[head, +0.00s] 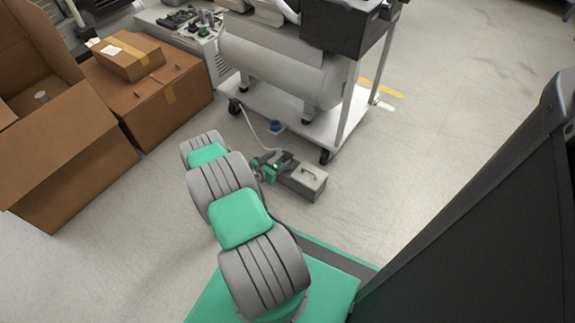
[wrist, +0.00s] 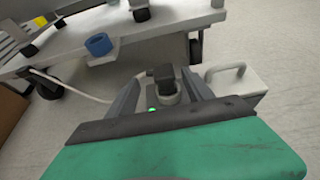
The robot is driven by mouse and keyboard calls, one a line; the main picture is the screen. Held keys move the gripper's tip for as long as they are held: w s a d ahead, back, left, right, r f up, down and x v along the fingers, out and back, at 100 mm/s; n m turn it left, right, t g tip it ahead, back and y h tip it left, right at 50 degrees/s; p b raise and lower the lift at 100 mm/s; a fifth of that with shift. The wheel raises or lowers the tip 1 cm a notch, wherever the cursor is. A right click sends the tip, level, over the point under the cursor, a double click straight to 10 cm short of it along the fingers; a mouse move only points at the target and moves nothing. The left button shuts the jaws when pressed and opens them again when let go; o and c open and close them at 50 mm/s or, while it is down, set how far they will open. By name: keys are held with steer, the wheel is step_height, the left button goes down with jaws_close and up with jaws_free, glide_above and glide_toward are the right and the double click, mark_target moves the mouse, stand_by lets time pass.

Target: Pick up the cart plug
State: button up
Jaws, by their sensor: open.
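The cart plug (wrist: 167,92) shows in the wrist view as a small dark block with a pale grey ring-shaped part. It appears between the two spread fingers of my gripper (wrist: 158,82), which is open. I cannot tell whether either finger touches it. A white cord (wrist: 72,86) runs from under the cart toward the plug. In the head view my gripper (head: 272,164) is low near the floor, beside a grey box with a handle (head: 305,181). The plug is hard to separate from the gripper there.
The white wheeled cart (head: 290,115) carries a large grey tank (head: 280,65) and stands just beyond my gripper. A blue ring-like part (wrist: 99,45) is at the cart's near edge. Cardboard boxes (head: 75,165) stand at left. Open floor (head: 440,130) lies to the right.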

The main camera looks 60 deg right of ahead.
mark_target(287, 156)
steer(key=b+x, duration=0.1)
steer(key=x, duration=0.2)
steer(key=b+x, duration=0.1)
steer(key=x, duration=0.1)
steer(key=shift+s+d+f+b, duration=0.15)
steer(key=shift+s+f+b, duration=0.1)
steer(key=shift+s+b, duration=0.1)
steer(key=shift+d, duration=0.15)
steer(key=shift+r, duration=0.1)
jaws_close()
